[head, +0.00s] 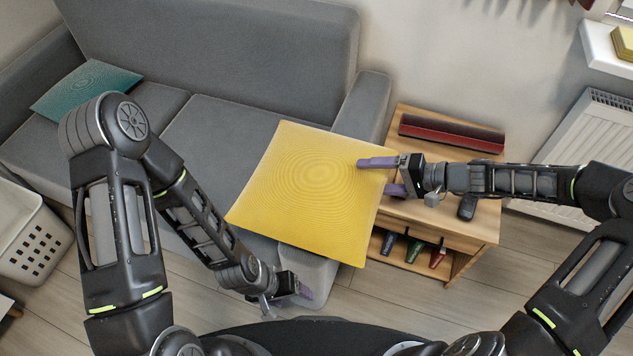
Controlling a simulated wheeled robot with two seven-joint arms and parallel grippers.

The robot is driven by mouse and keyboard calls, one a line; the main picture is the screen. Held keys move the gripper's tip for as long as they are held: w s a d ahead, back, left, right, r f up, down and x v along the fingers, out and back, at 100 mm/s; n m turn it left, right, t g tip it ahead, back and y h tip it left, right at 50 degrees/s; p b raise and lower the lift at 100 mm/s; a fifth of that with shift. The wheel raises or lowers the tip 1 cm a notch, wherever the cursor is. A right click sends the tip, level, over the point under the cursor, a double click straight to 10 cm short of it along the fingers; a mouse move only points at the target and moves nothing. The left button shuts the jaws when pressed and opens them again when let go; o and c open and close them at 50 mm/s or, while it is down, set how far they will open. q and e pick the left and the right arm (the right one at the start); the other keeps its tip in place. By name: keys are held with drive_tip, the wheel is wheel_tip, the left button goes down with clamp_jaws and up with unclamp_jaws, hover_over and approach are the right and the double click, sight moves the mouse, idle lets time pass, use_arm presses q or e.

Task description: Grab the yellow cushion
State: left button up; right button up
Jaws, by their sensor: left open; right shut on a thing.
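The yellow cushion (300,195) is a square with a ring pattern, in the middle of the head view. It hides part of the grey sofa's right end and part of the wooden cabinet. My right gripper (378,176) is shut on the cushion's right edge. One purple finger lies over the cushion's top face, and the other is partly hidden at its edge. My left gripper (305,291) is open and empty, below and to the left of the cushion, near the sofa's front. It is apart from the cushion.
The grey sofa (220,125) holds a teal cushion (85,90) at its left. A wooden cabinet (470,222) stands to the right, with a dark red roll-like object (450,135) on top and several small items on its shelf. A white basket (30,240) stands at left; a radiator (590,140) is at right.

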drive_tip(key=c, duration=1.1)
drive_tip(key=shift+r, duration=0.1)
wheel_tip(320, 180, up, 10)
drive_tip(key=shift+f+p, duration=0.1)
drive_tip(key=shift+p, duration=0.3)
